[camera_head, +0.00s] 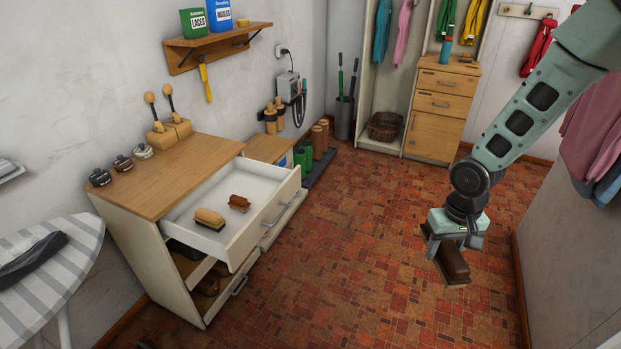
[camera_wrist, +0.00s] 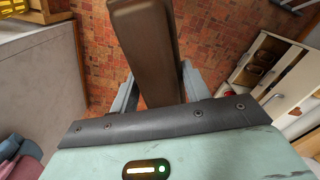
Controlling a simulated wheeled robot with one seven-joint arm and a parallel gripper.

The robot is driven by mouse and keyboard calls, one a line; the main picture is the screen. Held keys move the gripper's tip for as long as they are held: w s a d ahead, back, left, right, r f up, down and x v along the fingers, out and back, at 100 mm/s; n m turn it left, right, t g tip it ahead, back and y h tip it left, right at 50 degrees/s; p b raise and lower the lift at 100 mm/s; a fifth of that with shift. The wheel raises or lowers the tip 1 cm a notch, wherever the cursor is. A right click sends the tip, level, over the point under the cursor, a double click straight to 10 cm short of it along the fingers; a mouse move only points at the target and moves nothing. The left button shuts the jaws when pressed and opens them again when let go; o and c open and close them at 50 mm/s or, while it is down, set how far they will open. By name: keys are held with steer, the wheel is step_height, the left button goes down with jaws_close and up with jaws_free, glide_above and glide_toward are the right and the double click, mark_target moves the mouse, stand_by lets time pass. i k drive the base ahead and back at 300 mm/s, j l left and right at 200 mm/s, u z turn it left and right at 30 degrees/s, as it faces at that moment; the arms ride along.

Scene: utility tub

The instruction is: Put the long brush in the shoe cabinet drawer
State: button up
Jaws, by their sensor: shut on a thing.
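My gripper (camera_head: 446,240) is on the right in the head view, held in the air over the tiled floor. It is shut on the long brush (camera_head: 453,265), a dark brown wooden block. The shoe cabinet drawer (camera_head: 262,222) is pulled open on the left, well apart from my gripper. Inside it lie a tan brush with dark bristles (camera_head: 209,218) and a smaller reddish-brown brush (camera_head: 239,203), with bare white floor around them.
The cabinet top (camera_head: 165,178) holds round tins and a wooden stand. A lower drawer (camera_head: 236,287) is also partly open. A striped ironing board (camera_head: 45,290) stands at the left front. Open tiled floor (camera_head: 345,240) lies between my gripper and the cabinet. A wall is close on the right.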

mark_target(257, 189)
steer(key=i+l+z, duration=0.25)
steer(key=i, duration=0.55)
steer(key=i+j+z, duration=0.1)
steer(key=i+z, duration=0.15)
steer(key=i, duration=0.5)
steer(key=i+u, duration=0.1)
steer(key=i, duration=0.7)
steer(key=i+l+u, duration=0.15)
steer(key=i, duration=0.7)
steer(key=i+u, duration=0.2)
steer(key=u, duration=1.4)
